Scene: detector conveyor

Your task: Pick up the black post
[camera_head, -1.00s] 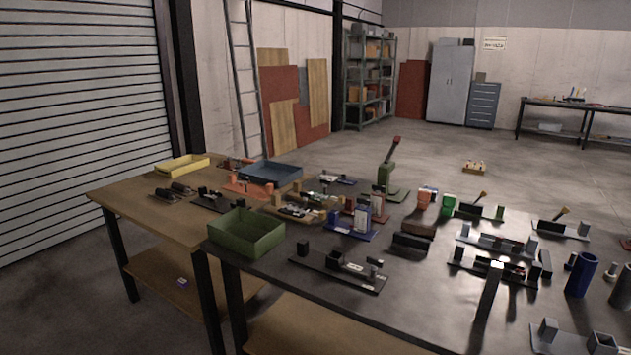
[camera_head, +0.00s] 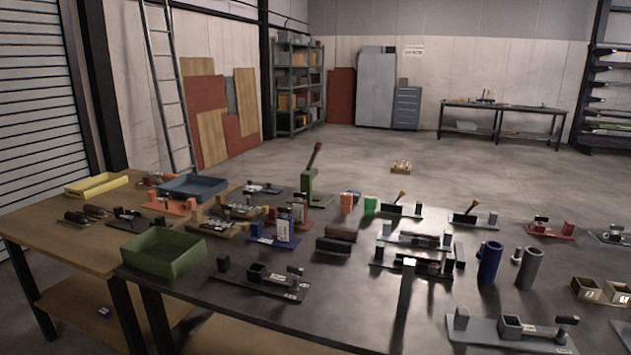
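Neither of my grippers shows in the head view. A tall dark post (camera_head: 405,292) with a pale top stands upright near the front middle of the dark table (camera_head: 340,320). A small black upright block (camera_head: 223,263) stands at the left end of a dark plate (camera_head: 245,284), which also bears a square black holder (camera_head: 257,272) and another small dark part. I cannot tell for sure which of these is the black post. Nothing is gripping either one.
A green tray (camera_head: 163,256) sits at the table's left. Blue (camera_head: 489,263) and grey (camera_head: 529,268) cylinders stand to the right. A grey plate with fixtures (camera_head: 485,330) lies at the front right. Several fixtures crowd the back. The table's front between the dark plate and tall post is fairly clear.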

